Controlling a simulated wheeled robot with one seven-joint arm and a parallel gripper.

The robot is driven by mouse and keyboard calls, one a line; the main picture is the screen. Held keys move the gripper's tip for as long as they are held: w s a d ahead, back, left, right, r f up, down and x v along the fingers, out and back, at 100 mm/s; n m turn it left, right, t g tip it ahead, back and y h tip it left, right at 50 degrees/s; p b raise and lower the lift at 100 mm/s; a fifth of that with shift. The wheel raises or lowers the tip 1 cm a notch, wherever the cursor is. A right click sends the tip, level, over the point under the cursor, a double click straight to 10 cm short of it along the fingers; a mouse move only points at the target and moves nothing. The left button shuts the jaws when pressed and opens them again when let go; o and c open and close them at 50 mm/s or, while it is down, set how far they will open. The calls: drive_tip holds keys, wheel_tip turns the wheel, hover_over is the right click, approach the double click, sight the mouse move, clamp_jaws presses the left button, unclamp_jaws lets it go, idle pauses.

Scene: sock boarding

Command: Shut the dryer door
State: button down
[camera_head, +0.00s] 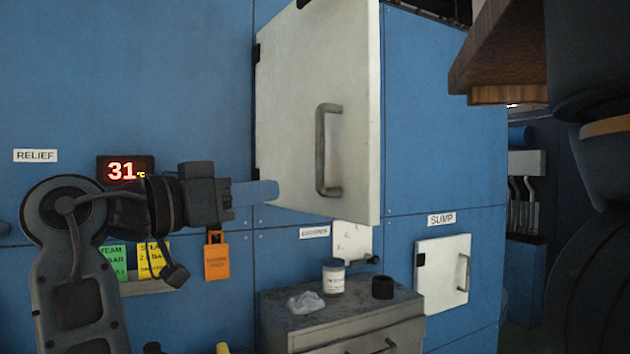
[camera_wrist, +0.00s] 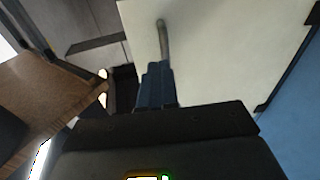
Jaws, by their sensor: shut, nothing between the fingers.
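The dryer door (camera_head: 290,120) is a pale grey-white panel hinged at its left edge on the blue cabinet wall. It stands open, swung out from the wall, with a grey bar handle (camera_head: 322,150) on the face I see. My gripper (camera_head: 272,191) is left of the handle, with its blue fingers shut and empty, overlapping the door's lower left part in the head view. Whether they touch the door I cannot tell. In the wrist view the shut fingers (camera_wrist: 155,84) point at the pale door (camera_wrist: 215,50), with the handle (camera_wrist: 162,38) just beyond the tips.
A grey cabinet (camera_head: 300,303) below the door holds a white jar (camera_head: 333,276), a dark cup (camera_head: 382,287) and a crumpled cloth (camera_head: 306,302). A small SUMP door (camera_head: 442,272) is at right. A wooden shelf (camera_head: 500,50) juts in at upper right. An orange tag (camera_head: 217,261) hangs near my arm.

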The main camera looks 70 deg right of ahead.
drive_tip(key=a+r+m+y, duration=0.1)
drive_tip(key=a, duration=0.1)
drive_tip(key=p, duration=0.4)
approach(354, 180)
drive_tip(key=shift+m+g+y, duration=0.3)
drive_tip(key=shift+g, duration=0.1)
drive_tip(key=x, duration=0.6)
drive_tip(key=shift+s+d, duration=0.15)
drive_tip(key=shift+d, duration=0.25)
drive_tip(key=shift+d, duration=0.1)
